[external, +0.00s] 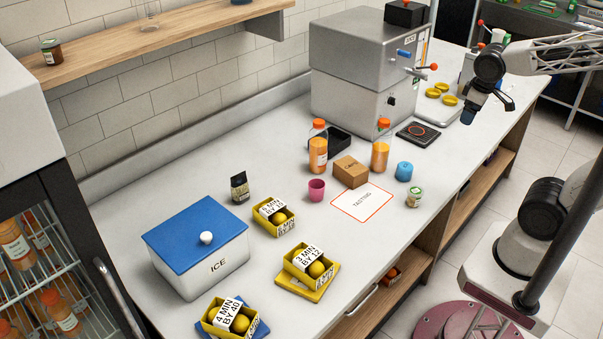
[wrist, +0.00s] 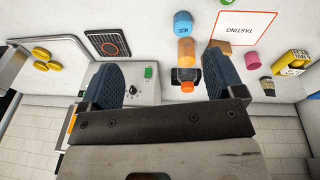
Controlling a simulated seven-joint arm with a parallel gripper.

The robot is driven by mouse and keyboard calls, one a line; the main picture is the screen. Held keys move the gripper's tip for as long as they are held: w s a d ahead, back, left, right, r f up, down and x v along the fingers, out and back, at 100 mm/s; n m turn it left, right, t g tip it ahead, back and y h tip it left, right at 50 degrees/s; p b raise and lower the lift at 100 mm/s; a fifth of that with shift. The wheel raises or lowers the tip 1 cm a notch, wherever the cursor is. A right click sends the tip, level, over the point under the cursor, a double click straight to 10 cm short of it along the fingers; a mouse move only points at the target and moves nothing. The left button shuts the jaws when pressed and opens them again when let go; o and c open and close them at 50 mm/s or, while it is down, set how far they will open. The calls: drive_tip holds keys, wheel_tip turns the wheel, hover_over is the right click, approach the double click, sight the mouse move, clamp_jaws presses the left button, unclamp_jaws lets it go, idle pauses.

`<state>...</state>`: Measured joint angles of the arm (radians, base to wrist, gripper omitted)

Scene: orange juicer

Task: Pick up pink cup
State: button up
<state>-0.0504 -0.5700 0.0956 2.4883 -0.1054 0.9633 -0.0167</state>
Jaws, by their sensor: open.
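The pink cup (external: 316,190) stands upright on the white counter, left of the cardboard box (external: 350,172) and the tasting mat (external: 345,207). In the wrist view the pink cup (wrist: 252,58) shows to the right of my gripper's fingers, below the tasting mat (wrist: 270,35). My gripper (external: 487,108) hangs high over the right end of the counter, well apart from the cup. In the wrist view my gripper (wrist: 160,85) has its two blue pads spread wide with nothing held between them.
Orange juice bottles (external: 318,148) (external: 381,146) stand behind the cup, near a black tray (external: 335,143). A blue cup (external: 404,171) and a small jar (external: 414,197) stand to the right. Yellow boxes (external: 273,214), a dark pouch (external: 239,187) and the ice box (external: 202,255) lie left.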

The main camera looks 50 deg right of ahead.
drive_tip(key=w+a+f+n+g+h, duration=0.1)
drive_tip(key=w+a+f+n+h, duration=0.15)
drive_tip(key=w, duration=0.25)
drive_tip(key=w+a+f+n+h, duration=0.1)
drive_tip(key=w+a+n, duration=0.1)
drive_tip(key=w+n, duration=0.25)
drive_tip(key=n+t+h, duration=0.5)
drive_tip(key=n+t, duration=0.4)
drive_tip(key=n, duration=0.9)
approach(316, 184)
drive_tip(key=shift+s+a+r, duration=0.2)
drive_tip(key=shift+a, duration=0.3)
drive_tip(key=shift+x, duration=1.3)
drive_tip(key=shift+d, duration=0.15)
drive_tip(key=shift+x, duration=2.5)
